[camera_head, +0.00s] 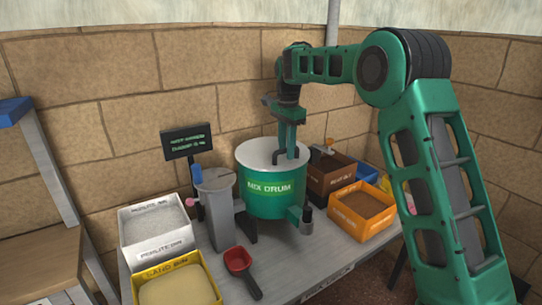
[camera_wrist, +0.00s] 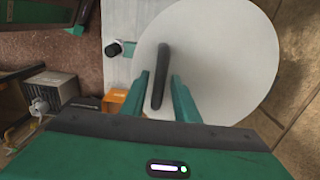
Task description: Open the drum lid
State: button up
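The green mix drum (camera_head: 272,200) stands on the table with its pale round lid (camera_head: 258,153) on top. The lid also fills the upper right of the wrist view (camera_wrist: 230,50). A dark bar handle (camera_wrist: 162,65) stands on the lid. My gripper (camera_head: 287,149) is just above the lid at the handle. In the wrist view, its two green fingers (camera_wrist: 160,76) are apart, one on each side of the handle, with visible gaps. I cannot tell whether the fingertips reach down past the handle's top. The lid appears level and seated.
Left of the drum are a grey cylinder (camera_head: 216,190), a sign (camera_head: 186,142), a white bin (camera_head: 155,230), a yellow sand bin (camera_head: 180,283) and a red scoop (camera_head: 239,262). Right are an orange bin (camera_head: 362,226) and a brown box (camera_head: 328,181). Stone wall stands close behind.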

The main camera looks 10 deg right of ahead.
grip_shut()
jog(key=shift+r, duration=0.1)
notch_tip(320, 180, up, 6)
jog(key=w+a, duration=0.1)
jog(key=w, duration=0.1)
jog(key=shift+w, duration=0.15)
dwell(0.4)
jog(key=shift+r, duration=0.1)
jog(key=w+a+r, duration=0.1)
jog(key=w+r, duration=0.3)
jog(key=r, duration=0.1)
jog(key=shift+w+a+r, duration=0.15)
jog(key=shift+a+r, duration=0.15)
jog(key=shift+a, duration=0.05)
dwell(0.5)
